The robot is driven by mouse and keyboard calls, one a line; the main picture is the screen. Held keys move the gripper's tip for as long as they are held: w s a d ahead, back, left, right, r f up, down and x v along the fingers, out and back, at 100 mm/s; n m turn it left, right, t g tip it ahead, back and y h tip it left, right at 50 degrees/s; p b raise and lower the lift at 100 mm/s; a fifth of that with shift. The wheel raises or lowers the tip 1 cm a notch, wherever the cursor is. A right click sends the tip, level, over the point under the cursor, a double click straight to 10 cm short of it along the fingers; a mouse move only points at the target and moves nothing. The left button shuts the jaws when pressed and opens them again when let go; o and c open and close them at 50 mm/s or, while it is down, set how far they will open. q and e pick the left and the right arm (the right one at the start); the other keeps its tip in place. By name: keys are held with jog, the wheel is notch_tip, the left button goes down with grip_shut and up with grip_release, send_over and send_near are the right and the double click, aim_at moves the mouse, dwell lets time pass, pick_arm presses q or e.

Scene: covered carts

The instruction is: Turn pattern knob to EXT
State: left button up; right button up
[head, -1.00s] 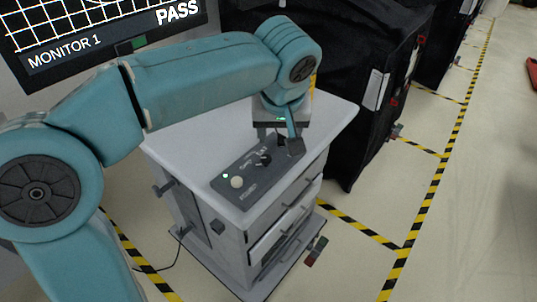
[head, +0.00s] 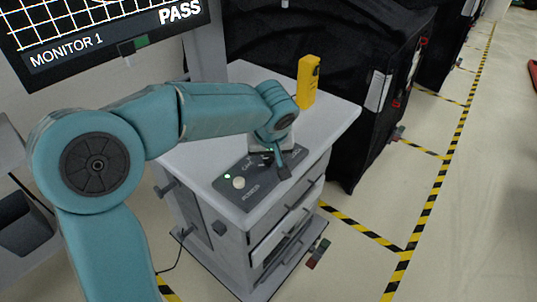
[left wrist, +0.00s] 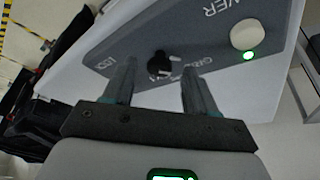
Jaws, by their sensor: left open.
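A grey control panel (head: 257,190) lies on top of the white cart. It carries a black pattern knob, a round white button (head: 238,183) and a lit green light (head: 227,176). In the left wrist view the knob (left wrist: 160,65) sits on the panel (left wrist: 205,35), beyond and between my two fingertips. Small labels stand around it, too skewed to read surely. My left gripper (head: 277,164) is over the panel's far part and hides much of the knob in the head view. Its fingers (left wrist: 155,78) are apart, with nothing clearly gripped. My right gripper is out of view.
A yellow handheld device (head: 308,82) stands at the back of the cart top (head: 335,112). A monitor reading PASS (head: 100,35) is at upper left. Black covered carts (head: 350,70) stand behind. The white button (left wrist: 244,36) is right of the knob in the wrist view.

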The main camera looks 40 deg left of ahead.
pick_arm(q)
jog(key=shift+w+f, duration=0.1)
jog(key=shift+f, duration=0.15)
jog(key=shift+c, duration=0.3)
jog(key=c, duration=1)
